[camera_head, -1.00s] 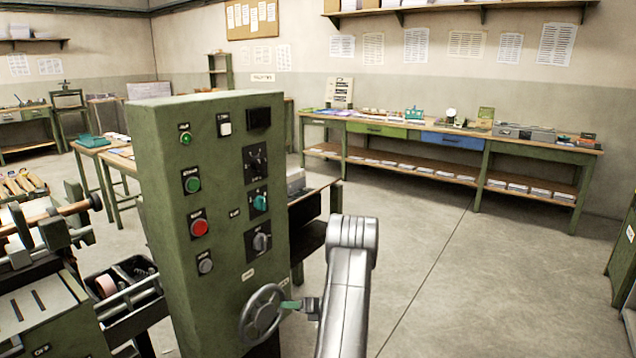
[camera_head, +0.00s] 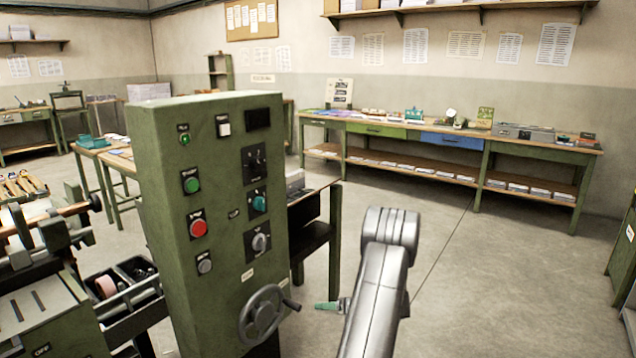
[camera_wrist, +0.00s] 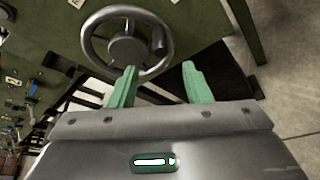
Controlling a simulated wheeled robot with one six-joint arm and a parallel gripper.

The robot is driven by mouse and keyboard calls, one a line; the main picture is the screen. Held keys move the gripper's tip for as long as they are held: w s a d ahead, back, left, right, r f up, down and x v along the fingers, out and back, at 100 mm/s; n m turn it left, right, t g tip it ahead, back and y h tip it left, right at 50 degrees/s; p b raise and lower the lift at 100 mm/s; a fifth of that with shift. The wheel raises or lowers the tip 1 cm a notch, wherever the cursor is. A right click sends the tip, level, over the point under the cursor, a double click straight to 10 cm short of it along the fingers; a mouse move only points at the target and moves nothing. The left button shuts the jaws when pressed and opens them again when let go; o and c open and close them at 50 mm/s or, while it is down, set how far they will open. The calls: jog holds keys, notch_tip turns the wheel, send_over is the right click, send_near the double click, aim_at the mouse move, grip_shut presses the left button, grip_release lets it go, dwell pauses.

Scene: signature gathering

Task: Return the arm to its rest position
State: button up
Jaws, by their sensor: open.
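My gripper (camera_head: 328,306) is to the right of the green control cabinet's handwheel (camera_head: 261,314), apart from it and empty. In the wrist view its two green fingers (camera_wrist: 157,85) are spread apart, with the handwheel (camera_wrist: 126,47) beyond them. My grey arm rises at the lower middle of the head view and bends over near its top. The gripper's far side is partly hidden by the arm in the head view.
The green control cabinet (camera_head: 215,220) stands close on the left, with knobs and buttons. A dark low stand (camera_head: 312,235) is behind it. A long workbench (camera_head: 420,134) lines the back wall. Open floor (camera_head: 500,290) lies to the right.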

aim_at(292, 303)
jog(key=x, duration=1.2)
jog(key=shift+a+f, duration=0.1)
jog(key=shift+a, duration=0.15)
jog(key=shift+r+p, duration=0.55)
jog(key=shift+r, duration=0.35)
jog(key=shift+s, duration=0.1)
jog(key=shift+r+n+h, duration=0.25)
jog(key=shift+n+h, duration=0.05)
jog(key=shift+n, duration=0.2)
